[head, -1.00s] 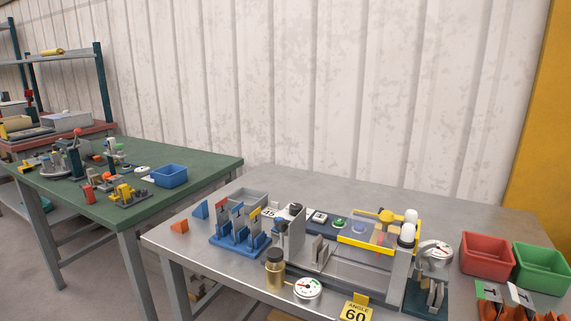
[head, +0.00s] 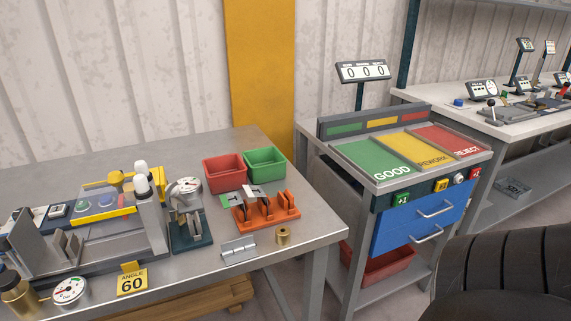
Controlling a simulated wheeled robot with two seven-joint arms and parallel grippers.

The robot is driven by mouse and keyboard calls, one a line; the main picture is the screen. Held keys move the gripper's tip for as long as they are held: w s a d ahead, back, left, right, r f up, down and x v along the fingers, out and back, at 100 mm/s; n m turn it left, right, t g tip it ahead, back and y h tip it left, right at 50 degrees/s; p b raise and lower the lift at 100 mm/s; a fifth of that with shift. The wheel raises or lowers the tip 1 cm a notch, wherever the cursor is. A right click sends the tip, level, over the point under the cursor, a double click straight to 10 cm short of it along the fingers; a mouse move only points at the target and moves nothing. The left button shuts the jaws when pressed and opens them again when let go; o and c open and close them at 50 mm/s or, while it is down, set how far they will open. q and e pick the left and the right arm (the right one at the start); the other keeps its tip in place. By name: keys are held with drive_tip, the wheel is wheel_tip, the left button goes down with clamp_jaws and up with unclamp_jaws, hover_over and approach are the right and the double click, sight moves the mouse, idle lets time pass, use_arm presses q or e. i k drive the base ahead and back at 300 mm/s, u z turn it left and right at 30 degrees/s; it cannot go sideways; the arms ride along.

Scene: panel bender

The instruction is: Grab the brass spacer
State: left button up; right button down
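The brass spacer (head: 283,235) is a small, short brass ring with a hole in its top. It stands on the grey metal table (head: 200,277) near the right front edge, to the right of a silver hinge-like plate (head: 239,248) and in front of an orange rack (head: 267,213). Nothing covers it. Neither my left nor my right gripper shows in the head view.
A panel bender (head: 110,235) stands at left. An angle 60 sign (head: 132,281) and a gauge (head: 70,291) stand in front. Red (head: 224,172) and green (head: 265,163) bins sit behind. A sorting stand (head: 385,185) is right. A large black ribbed shape fills the bottom right corner.

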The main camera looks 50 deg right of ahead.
sight(282, 233)
drive_tip(key=z, duration=1.5)
drive_tip(key=k, duration=0.5)
drive_tip(key=z, duration=1.35)
drive_tip(key=i, duration=0.95)
drive_tip(key=u, duration=2)
